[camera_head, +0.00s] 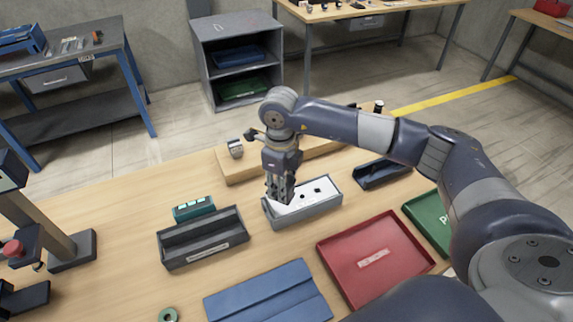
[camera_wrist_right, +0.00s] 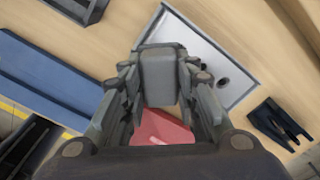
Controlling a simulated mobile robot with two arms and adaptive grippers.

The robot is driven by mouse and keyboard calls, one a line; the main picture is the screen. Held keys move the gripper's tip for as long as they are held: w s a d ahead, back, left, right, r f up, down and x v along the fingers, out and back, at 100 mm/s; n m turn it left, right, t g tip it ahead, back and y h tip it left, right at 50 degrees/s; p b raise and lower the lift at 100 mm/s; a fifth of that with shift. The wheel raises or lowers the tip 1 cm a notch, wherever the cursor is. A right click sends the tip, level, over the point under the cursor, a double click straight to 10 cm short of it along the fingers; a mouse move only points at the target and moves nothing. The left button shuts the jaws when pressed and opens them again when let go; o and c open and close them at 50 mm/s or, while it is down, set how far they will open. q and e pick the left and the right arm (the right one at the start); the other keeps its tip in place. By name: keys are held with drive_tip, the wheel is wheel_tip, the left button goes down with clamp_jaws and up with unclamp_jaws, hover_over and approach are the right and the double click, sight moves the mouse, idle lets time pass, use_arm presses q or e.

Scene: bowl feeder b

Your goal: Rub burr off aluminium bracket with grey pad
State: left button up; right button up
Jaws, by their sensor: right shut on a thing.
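My right gripper (camera_head: 281,196) points down over the near-left part of a shallow grey box with a white inside (camera_head: 325,203). In the right wrist view its fingers (camera_wrist_right: 160,100) are closed on a plain grey block, which looks like the grey pad (camera_wrist_right: 158,75). The white inside of the box (camera_wrist_right: 195,35), with dark round spots, lies behind it; contact cannot be told. A small silvery piece (camera_head: 235,148) sits on the raised wooden board; whether it is the aluminium bracket is unclear. I see no burr. My left gripper is out of view.
A dark grey tray (camera_head: 200,255) and teal block (camera_head: 194,203) stand left. A blue mat (camera_head: 268,292), red tray (camera_head: 375,222) and green tray (camera_head: 420,205) lie nearer or right. A dark blue holder (camera_head: 378,176) is right of the box. A post (camera_head: 75,245) stands far left.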

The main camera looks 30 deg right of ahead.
drive_tip(key=m, duration=0.1)
drive_tip(key=m+p, duration=0.1)
drive_tip(key=m, duration=0.1)
drive_tip(key=w+d+r+m, duration=0.1)
drive_tip(key=shift+d+p, duration=0.1)
drive_tip(key=shift+p, duration=0.25)
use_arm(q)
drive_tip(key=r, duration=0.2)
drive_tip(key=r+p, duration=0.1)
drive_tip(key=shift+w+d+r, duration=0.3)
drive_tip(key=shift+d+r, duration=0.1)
use_arm(e)
drive_tip(key=m, duration=0.2)
drive_tip(key=d+m, duration=0.1)
drive_tip(key=shift+w+f+m, duration=0.25)
drive_tip(key=shift+w+m, duration=0.15)
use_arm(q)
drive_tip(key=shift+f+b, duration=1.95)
use_arm(e)
drive_tip(key=shift+f, duration=2.05)
use_arm(q)
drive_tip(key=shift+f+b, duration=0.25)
drive_tip(key=shift+b, duration=0.05)
use_arm(e)
drive_tip(key=shift+d, duration=0.1)
